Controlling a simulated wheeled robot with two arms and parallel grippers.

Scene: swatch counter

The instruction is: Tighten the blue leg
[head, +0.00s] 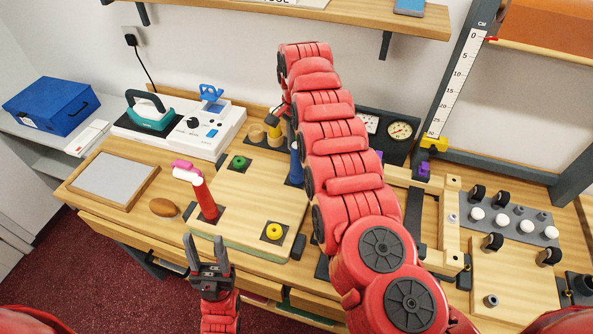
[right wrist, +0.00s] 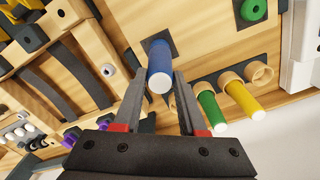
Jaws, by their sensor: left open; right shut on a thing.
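The blue leg (head: 296,167) stands on the light wooden board (head: 262,205), partly hidden behind my right arm in the head view. In the right wrist view the blue leg (right wrist: 159,62) rises from a dark square plate (right wrist: 155,40), its pale end facing the camera. My right gripper (right wrist: 160,82) is shut on the leg, one finger on each side. In the head view my arm largely hides that gripper. My left gripper (head: 206,243) is open and empty, fingers up, in front of the board's near edge.
A red leg (head: 205,203) with a pale top stands on the board, beside a green ring (head: 239,162) and a yellow ring (head: 274,231). Green (right wrist: 210,108) and yellow (right wrist: 243,98) legs stand in wooden cups nearby. A wooden frame (head: 447,225) lies to the right.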

